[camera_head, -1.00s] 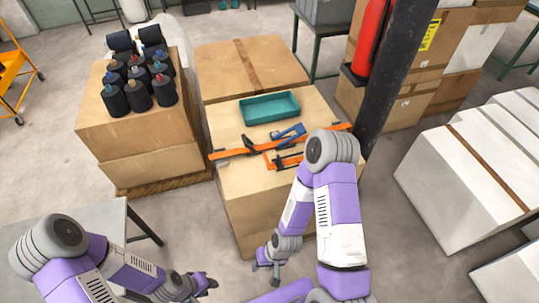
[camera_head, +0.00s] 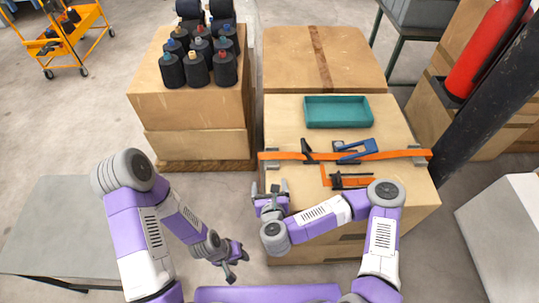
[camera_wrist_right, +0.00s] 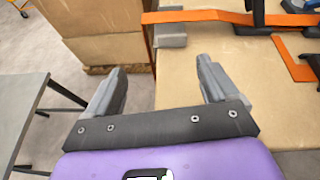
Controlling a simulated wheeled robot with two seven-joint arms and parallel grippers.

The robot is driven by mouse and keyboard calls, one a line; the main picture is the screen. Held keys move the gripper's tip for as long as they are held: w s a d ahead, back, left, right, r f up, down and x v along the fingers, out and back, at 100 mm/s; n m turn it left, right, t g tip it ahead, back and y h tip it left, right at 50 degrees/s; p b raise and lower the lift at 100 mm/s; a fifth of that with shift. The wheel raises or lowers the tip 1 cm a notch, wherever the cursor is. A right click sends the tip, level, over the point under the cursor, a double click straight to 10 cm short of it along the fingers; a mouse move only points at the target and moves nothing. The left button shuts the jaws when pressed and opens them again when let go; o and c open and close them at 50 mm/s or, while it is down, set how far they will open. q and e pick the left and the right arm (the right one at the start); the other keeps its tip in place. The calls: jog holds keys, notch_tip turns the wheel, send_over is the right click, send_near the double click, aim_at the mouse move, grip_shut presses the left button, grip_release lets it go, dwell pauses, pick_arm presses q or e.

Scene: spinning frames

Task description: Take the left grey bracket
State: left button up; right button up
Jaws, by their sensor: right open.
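The left grey bracket (camera_head: 272,165) lies on the box top at its left edge, at the left end of an orange strap (camera_head: 292,156). It also shows in the right wrist view (camera_wrist_right: 170,40), ahead of and between the finger directions. A second grey bracket (camera_head: 417,155) is at the strap's right end. My right gripper (camera_head: 271,186) is open and empty near the left front edge of the box, short of the left bracket and apart from it; its fingers also show in the right wrist view (camera_wrist_right: 160,78). My left gripper (camera_head: 238,264) hangs low over the floor, open and empty.
The cardboard box (camera_head: 285,112) also bears a teal tray (camera_head: 338,101), a blue tool (camera_head: 357,150) and an orange-and-black clamp (camera_head: 350,180). Dark bottles (camera_head: 198,68) stand on boxes at left. A black post (camera_head: 490,95) rises at right. A grey table (camera_head: 50,225) stands lower left.

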aim_at(272, 167)
jog(key=shift+w+d+r+m+h, duration=0.1)
jog(key=shift+w+d+m+h, duration=0.25)
jog(key=shift+m, duration=0.25)
jog(key=shift+w+d, duration=0.2)
jog(key=shift+w, duration=0.15)
jog(key=b+x, duration=0.2)
jog(key=x, duration=0.4)
jog(key=shift+w, duration=0.35)
jog(key=c, duration=1.2)
jog(key=shift+o, duration=0.2)
